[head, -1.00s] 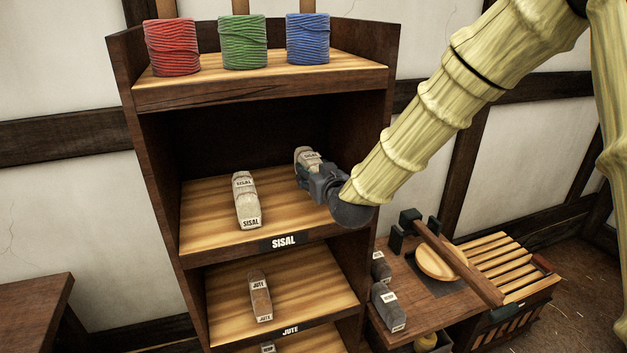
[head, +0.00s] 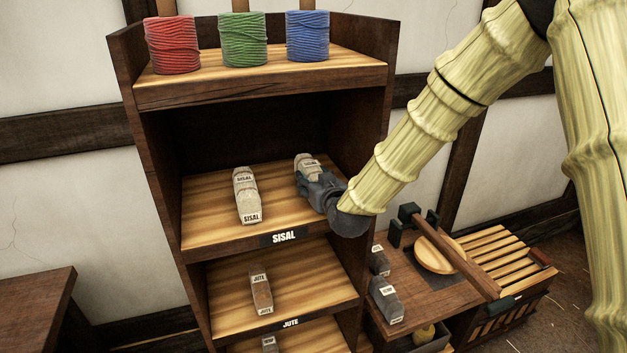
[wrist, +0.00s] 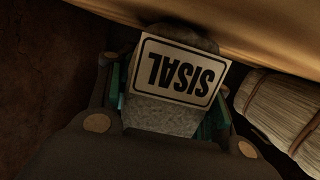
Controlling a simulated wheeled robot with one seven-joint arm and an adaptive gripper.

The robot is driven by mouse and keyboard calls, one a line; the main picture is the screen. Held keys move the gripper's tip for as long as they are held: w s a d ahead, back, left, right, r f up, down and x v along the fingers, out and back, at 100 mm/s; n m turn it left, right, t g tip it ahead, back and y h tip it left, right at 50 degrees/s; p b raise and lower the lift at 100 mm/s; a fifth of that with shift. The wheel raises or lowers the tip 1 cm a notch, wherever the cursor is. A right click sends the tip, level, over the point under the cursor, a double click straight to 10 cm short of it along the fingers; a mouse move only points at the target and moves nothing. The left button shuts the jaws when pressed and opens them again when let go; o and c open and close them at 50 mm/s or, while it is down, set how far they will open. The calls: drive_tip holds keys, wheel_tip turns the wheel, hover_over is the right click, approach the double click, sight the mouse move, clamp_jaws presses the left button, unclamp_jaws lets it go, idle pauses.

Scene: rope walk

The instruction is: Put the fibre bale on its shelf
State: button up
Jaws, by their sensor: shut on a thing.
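My gripper (head: 318,186) is shut on a pale grey fibre bale (head: 305,163) over the right side of the shelf marked SISAL (head: 215,226). In the wrist view the bale (wrist: 165,118) sits between the finger pads, and its white SISAL label appears upside down. The bale is at or very near the shelf board; my gripper hides its near end, so I cannot tell whether it touches. Another bale labelled SISAL (head: 246,196) lies on the same shelf to the left, apart from the held one. It also shows at the right of the wrist view (wrist: 285,112).
The cabinet's right side wall (head: 362,110) is close to my gripper. Red (head: 171,45), green (head: 243,40) and blue (head: 308,38) spools stand on top. A JUTE bale (head: 261,292) lies on the shelf below. Dark bales (head: 386,300) and a balance scale (head: 440,255) are at lower right.

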drive_tip(key=o, duration=1.2)
drive_tip(key=shift+r, duration=0.1)
drive_tip(key=shift+s, duration=0.1)
drive_tip(key=b+v, duration=0.2)
drive_tip(key=v, duration=0.9)
drive_tip(key=shift+s+d+r+b, duration=0.15)
drive_tip(key=shift+s+r+b, duration=0.05)
drive_tip(key=shift+s+b, duration=0.15)
drive_tip(key=s+d+f+m+g+h, duration=0.1)
drive_tip(key=s+d+f+g, duration=0.3)
drive_tip(key=f, duration=0.7)
drive_tip(key=s+d+f+g+h, duration=0.1)
drive_tip(key=s+f, duration=0.4)
drive_tip(key=f, duration=0.6)
drive_tip(key=s+d+f+m+g+h, duration=0.1)
drive_tip(key=s+d+f+g, duration=0.3)
drive_tip(key=f, duration=0.7)
drive_tip(key=s+d+f+g, duration=0.2)
drive_tip(key=s+f, duration=0.3)
drive_tip(key=s, duration=0.4)
drive_tip(key=s+d+f+m+g+h, duration=0.1)
drive_tip(key=s+d+f+g, duration=0.1)
drive_tip(key=s+f, duration=0.4)
drive_tip(key=s+d+f+m+g, duration=0.1)
drive_tip(key=s+d+f, duration=0.3)
drive_tip(key=s, duration=0.9)
wheel_tip(320, 180, down, 2)
drive_tip(key=shift+f+g+h, duration=0.2)
drive_tip(key=shift+g+h, duration=0.2)
drive_tip(key=shift+g, duration=0.1)
